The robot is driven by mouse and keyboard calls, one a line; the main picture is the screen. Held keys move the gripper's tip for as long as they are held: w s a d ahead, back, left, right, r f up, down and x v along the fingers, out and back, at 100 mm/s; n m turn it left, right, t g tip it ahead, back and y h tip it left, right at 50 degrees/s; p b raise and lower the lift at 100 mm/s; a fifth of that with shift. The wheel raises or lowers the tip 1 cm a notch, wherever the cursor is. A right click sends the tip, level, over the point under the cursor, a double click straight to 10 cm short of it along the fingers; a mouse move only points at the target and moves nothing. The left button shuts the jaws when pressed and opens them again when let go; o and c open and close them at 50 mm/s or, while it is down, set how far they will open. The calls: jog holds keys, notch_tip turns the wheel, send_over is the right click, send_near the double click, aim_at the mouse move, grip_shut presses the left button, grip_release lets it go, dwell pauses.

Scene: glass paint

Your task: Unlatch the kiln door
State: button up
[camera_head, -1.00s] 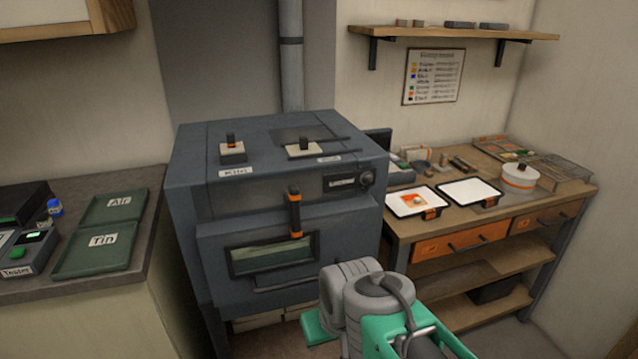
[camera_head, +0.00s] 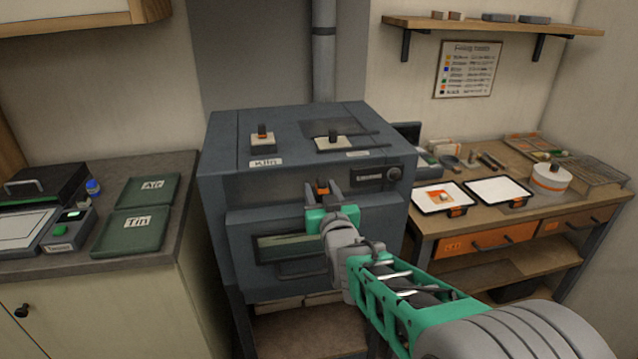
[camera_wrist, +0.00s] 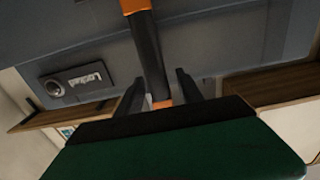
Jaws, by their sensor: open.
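The kiln (camera_head: 235,190) is a dark blue-grey box with a door on its front that has a narrow window (camera_head: 281,246) and a bar handle below it. The latch is an upright black lever with orange bands; its orange top (camera_head: 322,186) shows in the head view, and my gripper hides the rest. In the wrist view the latch lever (camera_wrist: 148,50) runs down between my fingers. My gripper (camera_head: 323,194) is open at the kiln front, with one finger on each side of the lever. I cannot tell whether a finger touches it.
Two switches stand on the kiln top. A workbench (camera_head: 440,232) with two white trays is on the right. A counter (camera_head: 85,258) with green Air and Tin trays (camera_head: 130,232) is on the left.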

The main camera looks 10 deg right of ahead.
jog(key=shift+w, duration=0.9)
grip_shut()
dwell(0.8)
